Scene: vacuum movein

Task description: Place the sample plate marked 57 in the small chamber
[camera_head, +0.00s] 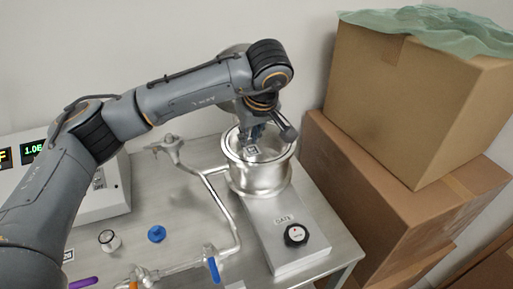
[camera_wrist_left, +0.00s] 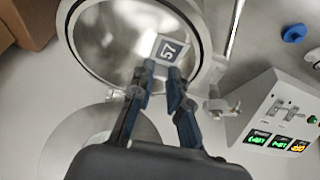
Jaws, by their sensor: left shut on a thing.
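The small chamber (camera_wrist_left: 209,42) is a shiny round metal vessel with an open top. In the head view, my left gripper (camera_head: 253,137) reaches down over the mouth of the chamber (camera_head: 258,182), with the plate (camera_head: 252,149) within the rim's outline. I cannot tell whether the plate touches the chamber's floor. My right gripper is not in view.
The chamber stands on a metal block with a black GATE knob (camera_head: 296,235). A metal pipe (camera_head: 226,205) with a blue-handled valve (camera_head: 213,268) runs to its left. Cardboard boxes (camera_head: 390,185) stand close on the right. A controller with lit displays (camera_head: 105,195) is at left.

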